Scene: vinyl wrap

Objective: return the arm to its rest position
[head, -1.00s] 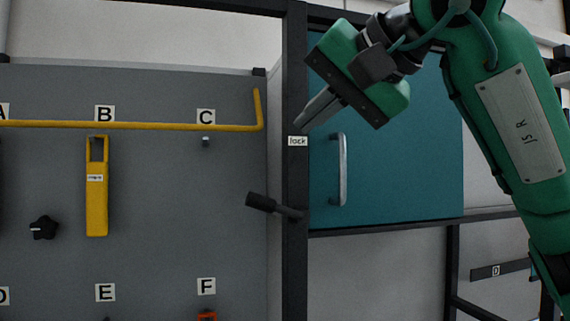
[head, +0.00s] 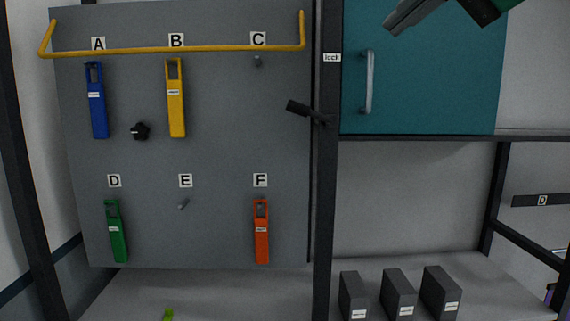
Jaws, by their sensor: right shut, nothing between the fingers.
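My right gripper (head: 416,14) shows at the top edge of the head view, in front of the teal cabinet door (head: 430,85). Only its grey fingers and a bit of its dark and green body are in the picture. The fingers are together and hold nothing. They are above and to the right of the door's handle (head: 369,82), apart from it in the picture. The rest of the right arm is out of the frame. My left gripper is not in view.
A grey pegboard (head: 220,130) carries a yellow rail (head: 180,49) and blue (head: 97,100), yellow (head: 176,100), green (head: 116,232) and orange (head: 262,235) tags. A black lock lever (head: 308,112) sits on the dark post. Several grey blocks (head: 398,292) stand on the shelf below.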

